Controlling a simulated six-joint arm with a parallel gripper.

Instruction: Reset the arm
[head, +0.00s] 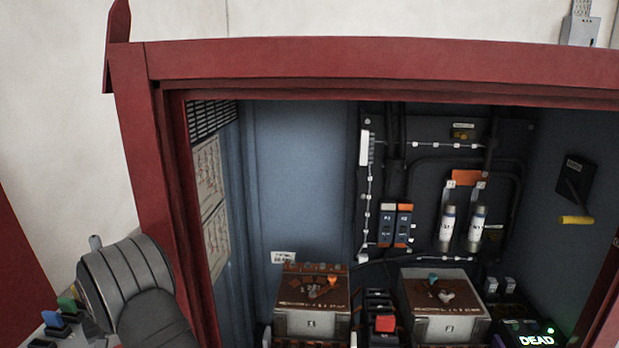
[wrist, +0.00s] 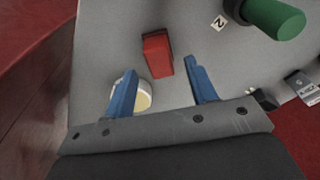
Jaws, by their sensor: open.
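In the wrist view my gripper (wrist: 160,88) is open, with its two blue fingers apart and nothing held between them. The fingers are over a grey surface (wrist: 185,25). A red block-shaped part (wrist: 157,54) lies just beyond the fingertips, in line with the gap. A round cream-coloured disc (wrist: 143,96) shows beside the left finger, partly hidden by it. In the head view part of my arm (head: 130,285) shows at the lower left, outside the cabinet; my gripper is out of that view.
A red-framed cabinet (head: 390,58) holds two brown-topped boxes (head: 310,318), fuses (head: 447,228), and a green "DEAD" display (head: 537,340). A black wall unit with a yellow handle (head: 577,220) is at right. In the wrist view a green cylinder (wrist: 275,18) stands at the upper right.

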